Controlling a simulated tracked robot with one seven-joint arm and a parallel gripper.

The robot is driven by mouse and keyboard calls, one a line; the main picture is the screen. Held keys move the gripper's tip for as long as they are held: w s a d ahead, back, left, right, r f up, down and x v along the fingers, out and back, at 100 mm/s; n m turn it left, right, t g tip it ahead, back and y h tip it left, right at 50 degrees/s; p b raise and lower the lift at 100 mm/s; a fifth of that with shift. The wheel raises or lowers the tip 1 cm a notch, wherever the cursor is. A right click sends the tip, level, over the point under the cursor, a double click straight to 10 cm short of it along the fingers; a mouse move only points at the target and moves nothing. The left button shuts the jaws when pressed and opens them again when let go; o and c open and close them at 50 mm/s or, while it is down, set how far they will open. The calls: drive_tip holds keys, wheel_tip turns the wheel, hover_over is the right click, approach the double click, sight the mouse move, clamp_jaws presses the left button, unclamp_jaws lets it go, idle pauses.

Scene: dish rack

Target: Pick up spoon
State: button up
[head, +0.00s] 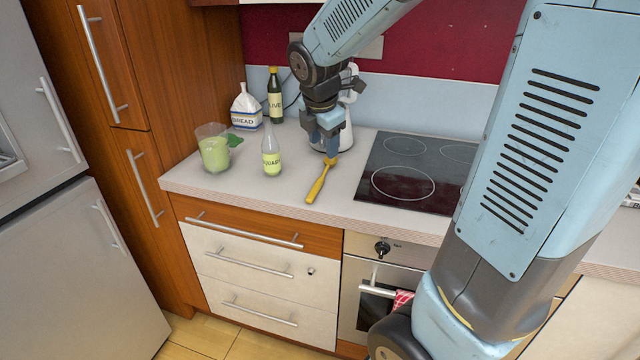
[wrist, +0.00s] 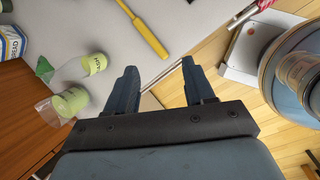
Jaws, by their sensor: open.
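The spoon, a long yellow utensil (head: 319,183), lies on the light worktop left of the hob, its thick handle end toward the front edge. In the wrist view its handle (wrist: 150,38) shows beyond the fingertips, and its far end runs out of the top of the picture. My gripper (head: 329,143) is over the far end of the spoon in the head view and partly hides the area there. In the wrist view the two fingers (wrist: 159,68) are apart with nothing between them.
A squash bottle (head: 271,155), a green-filled pitcher (head: 214,152), a bread bag (head: 246,110) and an olive bottle (head: 275,98) stand left of the spoon. A white appliance (head: 347,88) stands behind my gripper. The black hob (head: 412,172) is to the right.

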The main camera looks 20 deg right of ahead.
drive_tip(key=w+a+f+n, duration=0.2)
drive_tip(key=w+f+n, duration=0.25)
drive_tip(key=n, duration=0.25)
hover_over(317, 185)
drive_tip(key=s+a, duration=0.1)
drive_tip(key=s, duration=0.1)
drive_tip(key=shift+h, duration=0.3)
wheel_tip(317, 185, down, 7)
drive_tip(key=shift+w+a+f, duration=0.1)
drive_tip(key=shift+w+f, duration=0.05)
drive_tip(key=shift+f, duration=0.05)
drive_tip(key=shift+x, duration=2.6)
drive_tip(key=shift+s+a+f, duration=0.1)
drive_tip(key=shift+s, duration=0.15)
drive_tip(key=shift+c, duration=0.3)
clamp_jaws()
